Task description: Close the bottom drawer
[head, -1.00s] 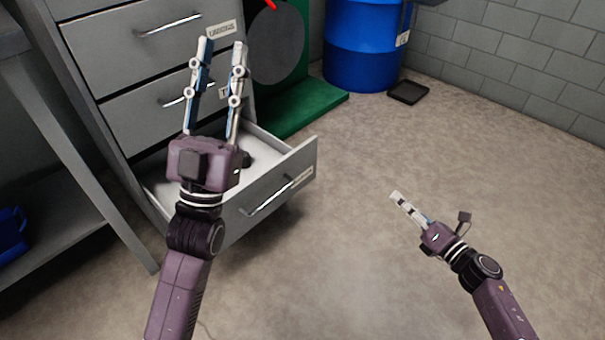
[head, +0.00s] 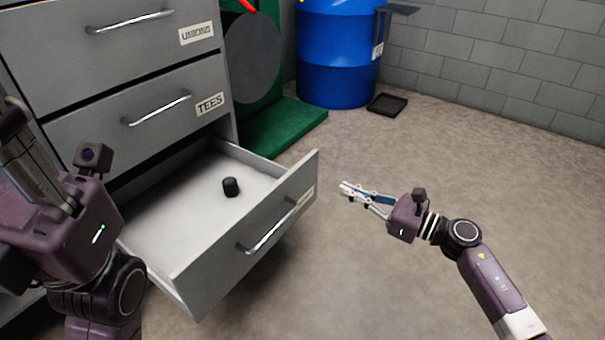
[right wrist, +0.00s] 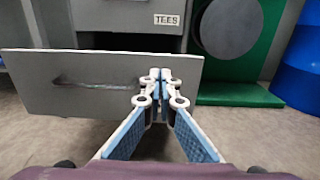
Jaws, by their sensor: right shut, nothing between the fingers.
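The bottom drawer (head: 250,240) of the grey cabinet stands pulled out, with a small black cylindrical part (head: 231,187) lying inside. Its front has a silver bar handle (head: 268,233) and a partly hidden label. My right gripper (head: 343,188) is shut and empty, just right of the drawer front and apart from it in the head view. In the right wrist view the closed fingertips (right wrist: 160,75) point at the right part of the drawer front (right wrist: 100,85). My left gripper is at the left edge of the head view, its fingers (head: 25,145) partly cut off.
Two shut drawers above carry the labels UNIONS (head: 197,34) and TEES (head: 210,104). A blue barrel (head: 338,55), a black tray (head: 387,104) and a green stand (head: 285,125) are behind. The floor at right is clear.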

